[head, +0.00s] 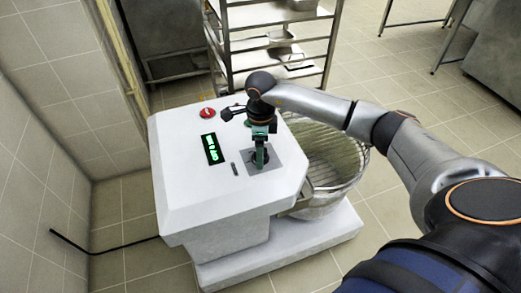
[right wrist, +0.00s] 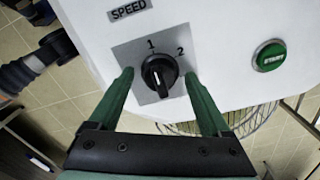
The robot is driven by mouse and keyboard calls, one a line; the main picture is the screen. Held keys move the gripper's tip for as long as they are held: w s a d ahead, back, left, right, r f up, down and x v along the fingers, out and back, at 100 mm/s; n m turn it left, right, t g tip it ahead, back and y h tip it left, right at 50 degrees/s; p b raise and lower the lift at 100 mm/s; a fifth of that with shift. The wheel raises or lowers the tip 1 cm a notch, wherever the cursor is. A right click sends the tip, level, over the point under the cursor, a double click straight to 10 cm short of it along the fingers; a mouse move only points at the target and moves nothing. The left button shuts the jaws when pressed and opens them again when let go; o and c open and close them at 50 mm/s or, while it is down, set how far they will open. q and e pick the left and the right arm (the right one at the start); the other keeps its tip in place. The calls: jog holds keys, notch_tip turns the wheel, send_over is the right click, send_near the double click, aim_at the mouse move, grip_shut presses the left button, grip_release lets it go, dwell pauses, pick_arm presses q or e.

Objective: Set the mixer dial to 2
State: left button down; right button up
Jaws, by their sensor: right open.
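The mixer (head: 190,195) is a white machine with a sloped top panel. Its speed dial (right wrist: 159,72) is a black knob on a grey square plate (head: 275,166), with marks 1 and 2 above it in the right wrist view. The knob's ridge runs roughly up and down there; I cannot tell for certain which mark it points to. My right gripper (right wrist: 159,80) is open, with one green finger on each side of the dial and visible gaps to the knob. In the head view the gripper (head: 260,148) hides most of the dial. My left gripper is not in view.
A green START button (right wrist: 269,56) sits right of the dial in the right wrist view. A red button (head: 207,113) and a green display (head: 212,149) are on the panel. The wire-guarded bowl (head: 330,165) is beside it. A metal rack (head: 275,45) stands behind.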

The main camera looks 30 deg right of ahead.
grip_shut()
dwell(0.7)
